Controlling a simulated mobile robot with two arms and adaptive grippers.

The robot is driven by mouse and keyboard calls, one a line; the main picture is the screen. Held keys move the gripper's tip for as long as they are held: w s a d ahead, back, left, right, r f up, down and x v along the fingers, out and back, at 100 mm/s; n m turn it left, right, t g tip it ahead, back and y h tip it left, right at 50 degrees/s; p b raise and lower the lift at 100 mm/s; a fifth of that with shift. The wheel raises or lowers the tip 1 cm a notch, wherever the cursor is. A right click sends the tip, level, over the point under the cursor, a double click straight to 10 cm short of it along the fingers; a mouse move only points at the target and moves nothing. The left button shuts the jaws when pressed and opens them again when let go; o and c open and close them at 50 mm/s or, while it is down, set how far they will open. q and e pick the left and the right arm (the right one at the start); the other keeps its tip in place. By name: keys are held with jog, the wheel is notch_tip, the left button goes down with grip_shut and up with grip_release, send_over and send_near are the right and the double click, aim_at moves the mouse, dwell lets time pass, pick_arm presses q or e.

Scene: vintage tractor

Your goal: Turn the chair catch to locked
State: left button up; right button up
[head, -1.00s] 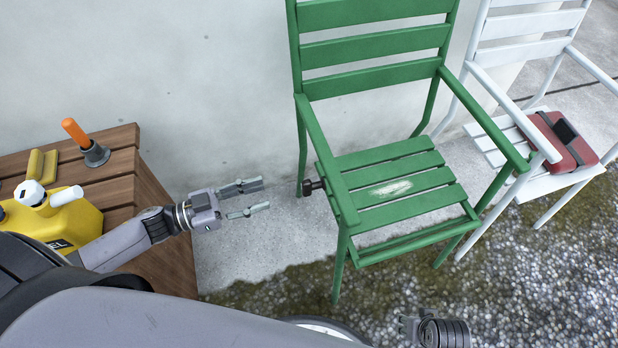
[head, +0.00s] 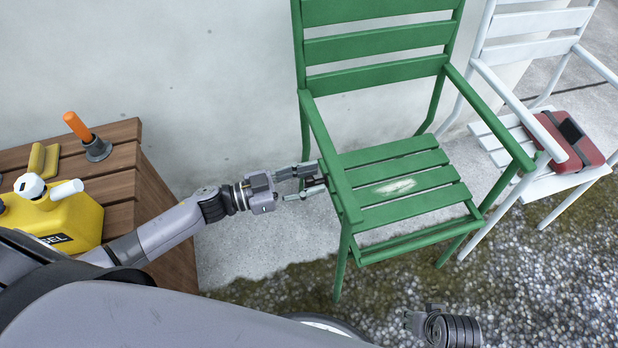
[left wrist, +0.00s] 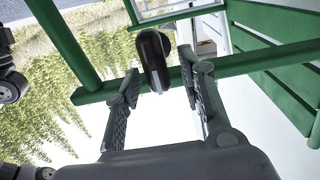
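The green chair (head: 405,190) stands by the wall. Its chair catch (head: 313,182) is a small dark piece on the left side of the seat, mostly hidden by my fingers in the head view. In the left wrist view the catch (left wrist: 154,58) is a dark rounded knob by a green bar. My left gripper (head: 318,179) is at the catch, its fingers open on either side. The left wrist view shows gaps between the knob and both fingers (left wrist: 164,82). My right gripper (head: 414,322) is at the bottom of the head view; its fingers are unclear.
A wooden table (head: 120,160) at left holds a yellow can (head: 70,222), an orange-handled item (head: 85,132) and a yellow block (head: 43,160). A white chair (head: 545,178) with a red case (head: 572,145) stands at right. Open floor (head: 265,235) lies between table and green chair.

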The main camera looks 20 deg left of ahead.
pick_arm(q)
jog(key=shift+c, duration=0.4)
grip_shut()
